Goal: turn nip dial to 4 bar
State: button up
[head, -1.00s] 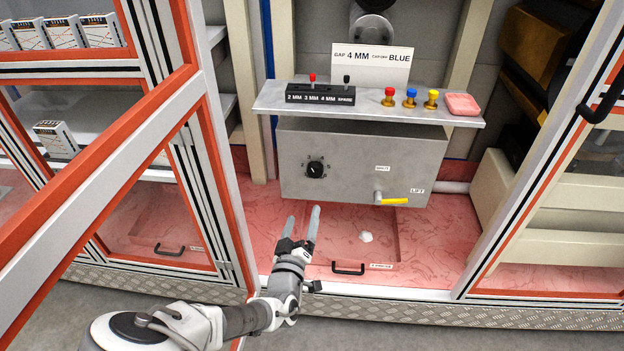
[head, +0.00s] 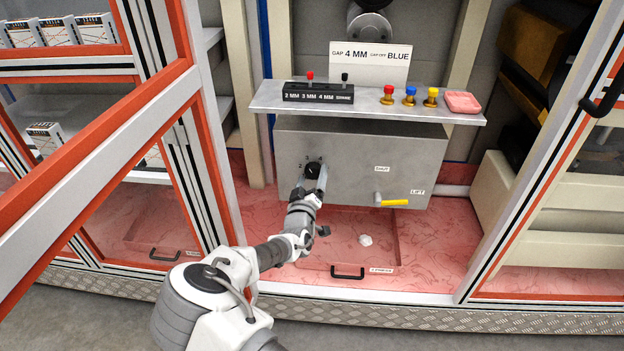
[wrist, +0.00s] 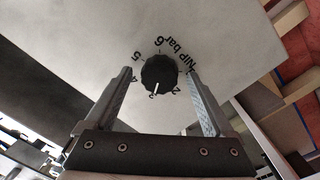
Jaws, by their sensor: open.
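The nip dial (head: 312,170) is a round black knob on the left of the grey control box's front (head: 360,165). In the wrist view the dial (wrist: 159,72) sits between the fingers of my gripper (wrist: 160,78). The fingers are open, one on each side, with a gap showing to the knob. Its white pointer mark points toward my palm, near what looks like the 3. The 4 is at the left, by the left finger; 5, 6 and "NIP bar" are beyond the knob. In the head view my gripper (head: 311,178) partly covers the dial.
A shelf (head: 270,103) above the box carries red, blue and yellow knobs, a black gauge block (head: 318,93) and a pink block (head: 462,102). A yellow lift lever (head: 394,202) sits at the box's lower right. An orange-edged door frame (head: 205,120) stands at the left.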

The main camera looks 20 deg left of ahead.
jog(key=shift+c, duration=0.3)
jog(key=c, duration=1.3)
jog(key=shift+m, duration=0.5)
jog(key=m+b, duration=0.2)
jog(key=m, duration=0.2)
jog(key=shift+f+m+b, duration=0.15)
jog(key=shift+m+b, duration=0.15)
jog(key=shift+b, duration=0.05)
jog(key=m+b, duration=0.3)
jog(key=m, duration=0.1)
jog(key=shift+m+g+y, duration=0.3)
jog(key=shift+g, duration=0.1)
jog(key=o, duration=1.4)
jog(key=shift+r, duration=0.2)
jog(key=shift+c, duration=0.2)
